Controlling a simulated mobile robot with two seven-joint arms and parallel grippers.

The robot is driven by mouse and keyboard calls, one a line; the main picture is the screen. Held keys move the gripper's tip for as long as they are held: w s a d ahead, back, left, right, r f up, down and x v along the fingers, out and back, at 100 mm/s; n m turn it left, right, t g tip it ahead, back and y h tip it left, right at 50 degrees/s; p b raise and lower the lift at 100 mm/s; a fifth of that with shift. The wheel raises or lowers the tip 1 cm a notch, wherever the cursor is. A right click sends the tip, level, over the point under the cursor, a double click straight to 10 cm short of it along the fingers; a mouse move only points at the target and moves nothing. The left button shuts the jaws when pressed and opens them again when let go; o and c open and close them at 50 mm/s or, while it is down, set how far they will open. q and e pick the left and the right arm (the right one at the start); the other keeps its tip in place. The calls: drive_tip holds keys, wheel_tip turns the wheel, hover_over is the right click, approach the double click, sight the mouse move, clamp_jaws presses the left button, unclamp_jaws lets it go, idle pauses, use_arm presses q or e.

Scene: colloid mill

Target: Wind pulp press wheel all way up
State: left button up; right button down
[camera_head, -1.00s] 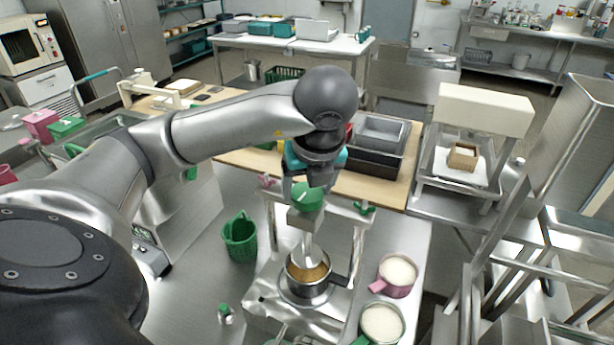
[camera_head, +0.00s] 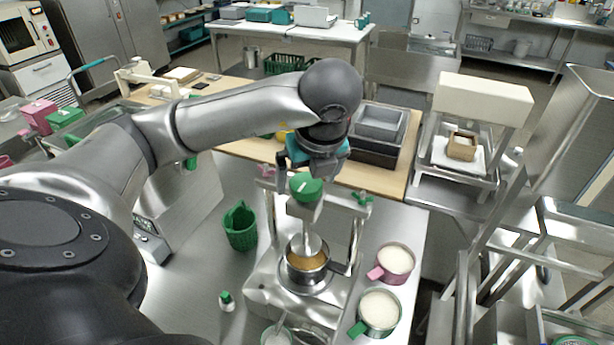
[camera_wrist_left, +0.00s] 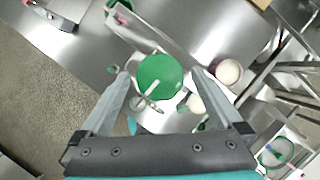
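The pulp press wheel is a round green disc (camera_head: 305,187) with a white mark, on top of the press frame (camera_head: 358,235). The press rod (camera_head: 312,240) runs down from it towards a steel pot (camera_head: 307,272) with brown contents. My left gripper (camera_head: 309,174) is over the wheel from above. In the left wrist view the green wheel (camera_wrist_left: 160,76) lies between the fingertips of my left gripper (camera_wrist_left: 160,74). The fingers are open, with a small gap on each side of the wheel. My right gripper is in neither view.
A pink cup (camera_head: 394,262) and a green cup (camera_head: 378,312) of white contents stand right of the press. A green basket (camera_head: 240,228) stands to its left, near a small green-capped bottle (camera_head: 226,300). Dark trays (camera_head: 376,152) sit on the wooden table behind.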

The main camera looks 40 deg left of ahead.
use_arm(q)
drive_tip(key=shift+r, duration=0.1)
drive_tip(key=p+v, duration=0.7)
drive_tip(key=v, duration=0.8)
drive_tip(key=shift+p, duration=0.3)
drive_tip(key=shift+s+d, duration=0.1)
idle(0.3)
